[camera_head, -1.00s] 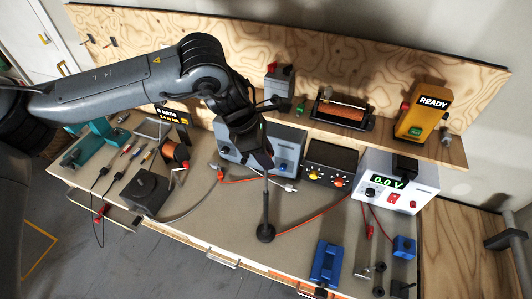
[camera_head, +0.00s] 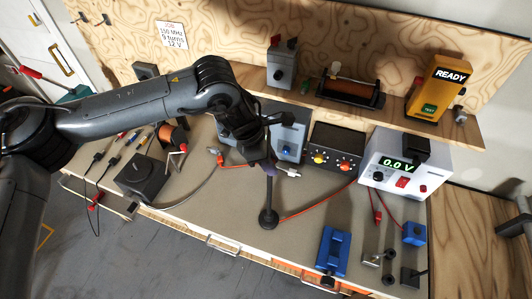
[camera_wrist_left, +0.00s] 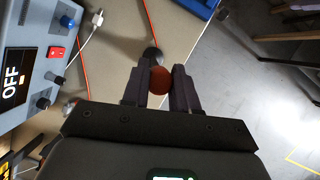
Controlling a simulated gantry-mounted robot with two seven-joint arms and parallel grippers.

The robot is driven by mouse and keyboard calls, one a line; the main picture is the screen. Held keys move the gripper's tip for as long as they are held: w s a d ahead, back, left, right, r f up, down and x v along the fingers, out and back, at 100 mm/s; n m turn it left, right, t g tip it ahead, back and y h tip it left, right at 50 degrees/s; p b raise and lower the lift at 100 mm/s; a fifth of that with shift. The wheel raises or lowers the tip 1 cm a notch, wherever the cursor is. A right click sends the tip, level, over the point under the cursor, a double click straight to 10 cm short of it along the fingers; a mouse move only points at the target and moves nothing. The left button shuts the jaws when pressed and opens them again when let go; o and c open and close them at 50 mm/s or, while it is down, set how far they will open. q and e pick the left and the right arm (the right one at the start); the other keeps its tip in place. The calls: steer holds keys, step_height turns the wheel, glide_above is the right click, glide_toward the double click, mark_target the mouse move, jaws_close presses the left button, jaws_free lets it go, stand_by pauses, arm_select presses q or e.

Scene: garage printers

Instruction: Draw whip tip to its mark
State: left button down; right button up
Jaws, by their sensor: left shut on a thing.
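A thin upright whip (camera_head: 269,190) stands on a round black base (camera_head: 268,219) on the bench, near its front edge. My left gripper (camera_head: 270,168) is at the upper end of the whip, above the base. In the left wrist view, my left gripper (camera_wrist_left: 160,85) is shut on a round orange-red tip (camera_wrist_left: 160,78). The black base (camera_wrist_left: 152,55) shows beyond it. The fingers and wrist hide the whip's top in the head view. I cannot make out a mark. My right gripper is not in view.
A white supply (camera_head: 405,175) reading 0.0 V and a black knob box (camera_head: 334,150) stand behind. A red cable (camera_head: 315,206) runs to the base. A blue block (camera_head: 332,250) lies front right. A black box (camera_head: 142,175) with a curved strip is left.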

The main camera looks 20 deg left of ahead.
arm_select(q)
steer(key=shift+f, duration=0.45)
steer(key=c, duration=0.9)
jaws_free()
steer(key=shift+o, duration=0.2)
steer(key=shift+r, duration=0.15)
steer(key=b+v, duration=0.1)
steer(key=v, duration=0.9)
steer(key=shift+a+r+b, duration=0.15)
steer(key=shift+r+b, duration=0.1)
steer(key=shift+b, duration=0.15)
